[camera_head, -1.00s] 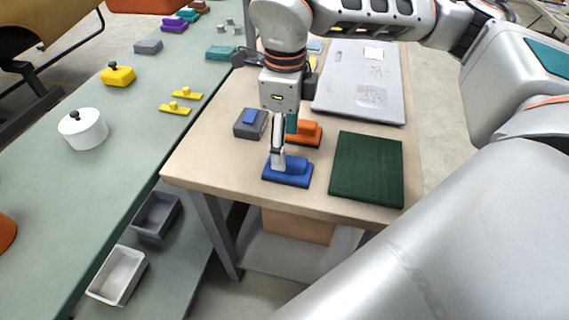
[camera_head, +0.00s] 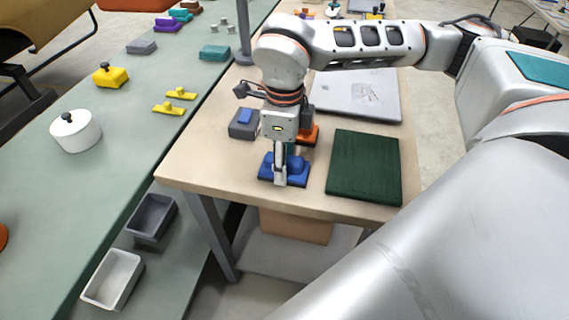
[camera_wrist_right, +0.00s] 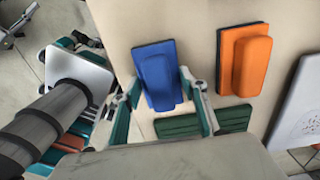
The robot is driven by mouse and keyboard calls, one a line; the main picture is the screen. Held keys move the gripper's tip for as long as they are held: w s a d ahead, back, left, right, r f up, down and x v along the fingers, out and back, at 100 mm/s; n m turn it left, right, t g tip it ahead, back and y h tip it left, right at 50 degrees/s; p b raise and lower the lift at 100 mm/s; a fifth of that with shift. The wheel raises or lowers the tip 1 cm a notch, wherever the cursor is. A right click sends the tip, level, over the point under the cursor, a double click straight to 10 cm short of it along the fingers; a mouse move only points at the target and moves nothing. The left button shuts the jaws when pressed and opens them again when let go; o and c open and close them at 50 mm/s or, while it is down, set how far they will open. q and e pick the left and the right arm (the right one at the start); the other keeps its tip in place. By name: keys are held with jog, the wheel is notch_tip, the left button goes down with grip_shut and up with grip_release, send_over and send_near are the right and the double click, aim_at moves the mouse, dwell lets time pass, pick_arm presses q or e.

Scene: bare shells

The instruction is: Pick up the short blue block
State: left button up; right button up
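The blue block (camera_head: 298,166), a flat blue base with a raised rounded blue part on top, sits near the front edge of the wooden table. It also shows in the right wrist view (camera_wrist_right: 160,80). My right gripper (camera_head: 280,173) points down over it, partly hiding it. In the wrist view my right gripper (camera_wrist_right: 160,78) is open, its two fingers on either side of the raised part; I cannot tell whether they touch it. A grey block with a small blue top (camera_head: 243,123) lies further back to the left. My left gripper is not in view.
An orange block (camera_head: 308,137) lies just behind the blue one. A dark green board (camera_head: 365,168) is to its right, and a grey panel (camera_head: 357,95) lies behind. The green bench (camera_head: 110,170) on the left holds several other objects.

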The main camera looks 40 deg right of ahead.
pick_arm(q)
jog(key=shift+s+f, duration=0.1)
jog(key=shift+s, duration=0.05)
pick_arm(e)
jog(key=shift+r, duration=0.45)
pick_arm(q)
jog(key=p, duration=0.1)
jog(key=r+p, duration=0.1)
jog(key=p, duration=0.1)
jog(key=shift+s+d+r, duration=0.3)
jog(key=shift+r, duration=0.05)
pick_arm(e)
notch_tip(320, 180, up, 19)
jog(key=o, duration=0.6)
jog(key=c, duration=0.4)
